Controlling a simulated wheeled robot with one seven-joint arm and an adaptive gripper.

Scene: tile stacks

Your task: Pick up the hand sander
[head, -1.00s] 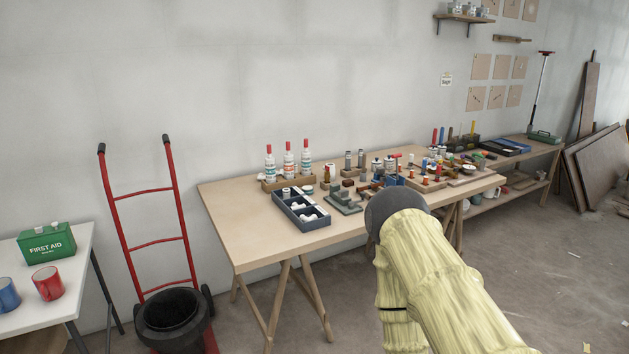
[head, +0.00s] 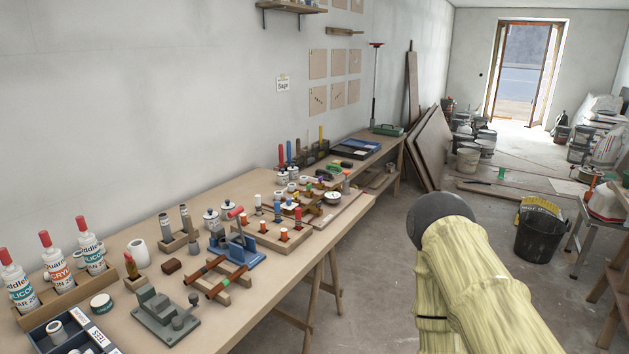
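I cannot make out a hand sander for certain. A small green tool with a raised grip (head: 387,129) lies at the far end of the back bench, close to the wall. Another small green item (head: 341,169) lies nearer on that bench, too small to identify. My arm, in a pale yellow sleeve with a dark grey rounded joint, fills the lower right of the head view. My gripper does not show, so its opening and any contents are hidden.
The near worktable (head: 180,258) is crowded with bottles, clamps and wooden parts. A black bucket (head: 539,235) stands on the right. Open floor lies between the tables and bucket.

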